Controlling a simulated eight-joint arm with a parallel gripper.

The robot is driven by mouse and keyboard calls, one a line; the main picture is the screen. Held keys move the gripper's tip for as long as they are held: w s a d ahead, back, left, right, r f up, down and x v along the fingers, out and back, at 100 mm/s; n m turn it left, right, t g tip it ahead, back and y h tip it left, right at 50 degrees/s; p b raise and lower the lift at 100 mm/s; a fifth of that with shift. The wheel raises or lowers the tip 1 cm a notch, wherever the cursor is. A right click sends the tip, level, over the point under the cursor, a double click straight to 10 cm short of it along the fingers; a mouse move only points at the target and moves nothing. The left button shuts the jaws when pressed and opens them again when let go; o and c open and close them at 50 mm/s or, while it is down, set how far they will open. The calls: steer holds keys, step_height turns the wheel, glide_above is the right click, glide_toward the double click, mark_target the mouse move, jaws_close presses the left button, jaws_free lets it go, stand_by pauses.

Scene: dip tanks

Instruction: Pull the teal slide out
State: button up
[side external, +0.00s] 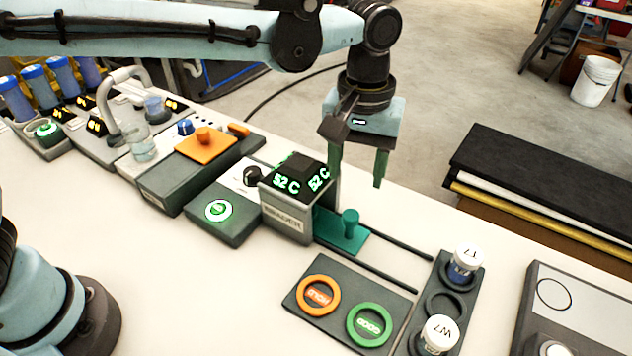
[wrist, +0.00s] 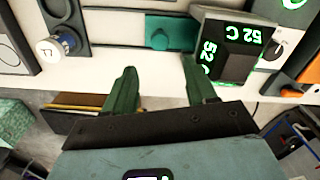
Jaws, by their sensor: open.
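The teal slide (side external: 339,236) sticks partly out of the right side of the reader box (side external: 287,224), between two dark rails. A teal knob (side external: 350,222) stands on it. The slide also shows in the wrist view (wrist: 181,33), with its knob (wrist: 159,39) to the left, next to the box (wrist: 235,43). My gripper (side external: 359,170) is open and empty above and behind the slide, with its green fingers pointing down. In the wrist view my gripper (wrist: 158,80) has its fingers spread apart, short of the slide and not touching it. The slide's inner end is hidden in the box.
A dark plate with an orange ring (side external: 319,296) and a green ring (side external: 369,324) lies in front of the rails. A dark rack (side external: 442,303) holds white-capped jars at the right. The orange-plated unit (side external: 206,146) stands left of the box.

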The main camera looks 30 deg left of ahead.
mark_target(352, 212)
step_height(352, 212, down, 9)
steer(key=shift+r, duration=0.1)
stand_by(0.4)
jaws_close()
